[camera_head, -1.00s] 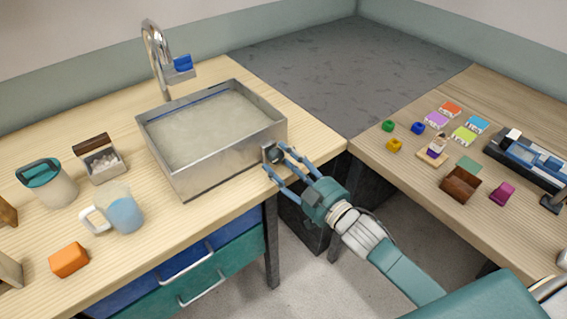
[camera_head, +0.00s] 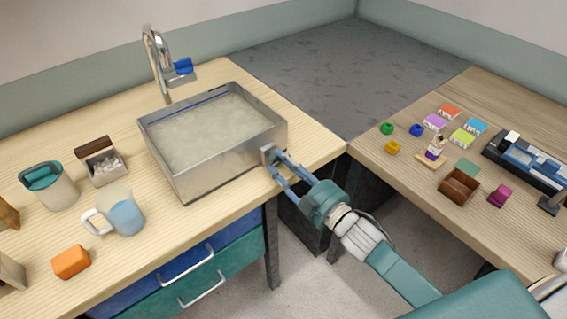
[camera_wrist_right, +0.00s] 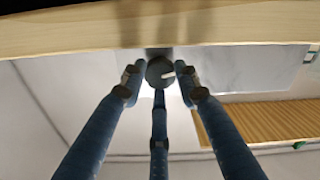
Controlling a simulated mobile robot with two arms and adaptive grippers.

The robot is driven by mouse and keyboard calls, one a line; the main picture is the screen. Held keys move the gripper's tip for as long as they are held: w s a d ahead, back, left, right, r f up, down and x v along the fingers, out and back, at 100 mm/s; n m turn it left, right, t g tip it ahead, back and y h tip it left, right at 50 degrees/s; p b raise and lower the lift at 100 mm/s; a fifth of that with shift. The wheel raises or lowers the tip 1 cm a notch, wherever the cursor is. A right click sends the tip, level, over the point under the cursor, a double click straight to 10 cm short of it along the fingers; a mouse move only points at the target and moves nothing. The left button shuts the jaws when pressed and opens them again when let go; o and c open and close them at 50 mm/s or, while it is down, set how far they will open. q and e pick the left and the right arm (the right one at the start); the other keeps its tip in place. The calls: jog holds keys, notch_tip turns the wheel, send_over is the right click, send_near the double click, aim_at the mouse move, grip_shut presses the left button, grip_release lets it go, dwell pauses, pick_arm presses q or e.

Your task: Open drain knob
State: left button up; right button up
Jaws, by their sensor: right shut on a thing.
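In the head view the fingers mostly hide the knob. My left gripper is not in view.
A chrome faucet (camera_head: 156,60) with a blue handle stands behind the basin. A pitcher (camera_head: 122,213), a teal-lidded container (camera_head: 48,186) and an orange block (camera_head: 71,262) are on the left counter. Small coloured items and a brown box (camera_head: 459,188) sit on the right table.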

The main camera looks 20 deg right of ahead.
jog(key=n, duration=0.3)
jog(key=shift+r+n+p, duration=0.1)
jog(key=shift+n+p, duration=0.25)
jog(key=shift+n, duration=0.05)
jog(key=n, duration=0.3)
jog(key=shift+n, duration=0.3)
jog(key=n, duration=0.3)
jog(key=shift+a+n, duration=0.1)
jog(key=shift+n, duration=2.2)
jog(key=o, duration=1.2)
jog(key=shift+c, duration=0.2)
jog(key=shift+f, duration=0.2)
jog(key=shift+s, duration=0.1)
